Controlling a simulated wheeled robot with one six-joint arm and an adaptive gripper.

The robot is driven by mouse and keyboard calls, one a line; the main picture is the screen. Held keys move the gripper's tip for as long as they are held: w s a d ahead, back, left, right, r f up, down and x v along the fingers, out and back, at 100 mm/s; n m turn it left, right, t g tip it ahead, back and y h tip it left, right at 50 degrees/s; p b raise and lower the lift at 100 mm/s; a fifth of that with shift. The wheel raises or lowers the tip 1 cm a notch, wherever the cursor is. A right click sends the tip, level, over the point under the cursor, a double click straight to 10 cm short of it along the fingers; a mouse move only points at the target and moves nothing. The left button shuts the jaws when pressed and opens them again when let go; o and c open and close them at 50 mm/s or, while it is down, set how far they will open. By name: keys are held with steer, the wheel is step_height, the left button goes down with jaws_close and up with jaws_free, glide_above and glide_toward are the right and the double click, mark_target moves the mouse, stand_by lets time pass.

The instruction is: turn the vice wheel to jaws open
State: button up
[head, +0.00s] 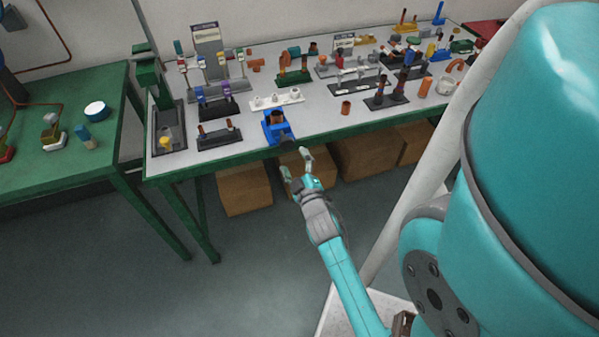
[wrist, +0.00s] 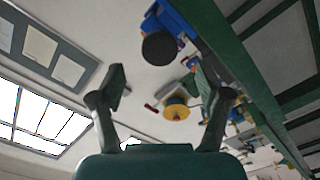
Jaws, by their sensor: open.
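The blue vice (head: 276,127) sits at the front edge of the long grey-topped table, with an orange-brown piece showing at its top. In the wrist view the blue vice body (wrist: 174,20) is at the top, with its dark round wheel (wrist: 159,48) facing me. My gripper (head: 297,164) is open and empty, in front of and a little below the vice, apart from it. In the wrist view my gripper (wrist: 162,82) has its fingers spread, with the wheel beyond and above the gap. How far the vice jaws are apart is too small to tell.
The table's green front edge (wrist: 235,65) runs close beside the vice. Racks and small parts crowd the tabletop, including a white holder (head: 277,99) behind the vice. Cardboard boxes (head: 244,190) stand under the table. The floor in front is clear.

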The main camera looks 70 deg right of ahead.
steer(key=shift+v, duration=2.25)
